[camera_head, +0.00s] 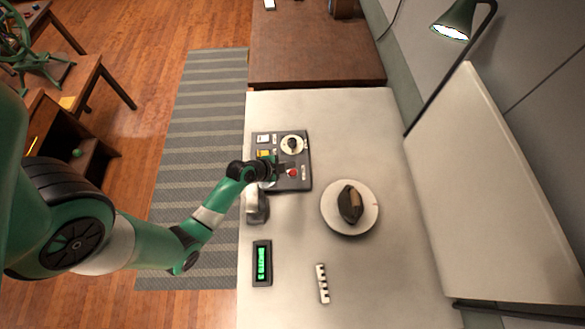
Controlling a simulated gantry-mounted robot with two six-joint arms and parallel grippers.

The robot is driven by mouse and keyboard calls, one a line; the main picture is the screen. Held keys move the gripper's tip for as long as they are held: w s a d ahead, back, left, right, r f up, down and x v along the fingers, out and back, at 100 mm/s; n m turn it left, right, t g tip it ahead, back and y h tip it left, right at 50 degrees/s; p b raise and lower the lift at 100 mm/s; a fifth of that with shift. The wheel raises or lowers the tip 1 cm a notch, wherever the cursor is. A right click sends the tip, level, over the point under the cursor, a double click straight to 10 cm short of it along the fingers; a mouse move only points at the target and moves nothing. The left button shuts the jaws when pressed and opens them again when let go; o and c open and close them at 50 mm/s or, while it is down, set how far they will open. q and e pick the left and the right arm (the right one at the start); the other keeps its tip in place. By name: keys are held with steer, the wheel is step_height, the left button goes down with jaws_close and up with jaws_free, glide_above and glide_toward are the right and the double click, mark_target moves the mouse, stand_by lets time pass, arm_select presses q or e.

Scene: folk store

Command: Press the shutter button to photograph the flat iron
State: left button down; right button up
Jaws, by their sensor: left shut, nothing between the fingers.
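The flat iron (350,203), dark with a brown handle, sits on a round white plate (368,222) on the pale table. A dark control panel (303,183) lies to its upper left. A grey-white device (257,205), perhaps a camera, stands just below the gripper. My right gripper is out of view.
A box with a green display (262,263) and a black-and-white scale bar (323,283) lie nearer the table's lower end. A white backdrop board (475,190) and a green lamp (452,22) stand at the right. The table around the plate is clear.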

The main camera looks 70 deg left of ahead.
mark_target(289, 173)
arm_select(q)
steer(key=shift+r+p, duration=1)
steer(key=shift+r, duration=0.55)
steer(key=shift+f, duration=0.1)
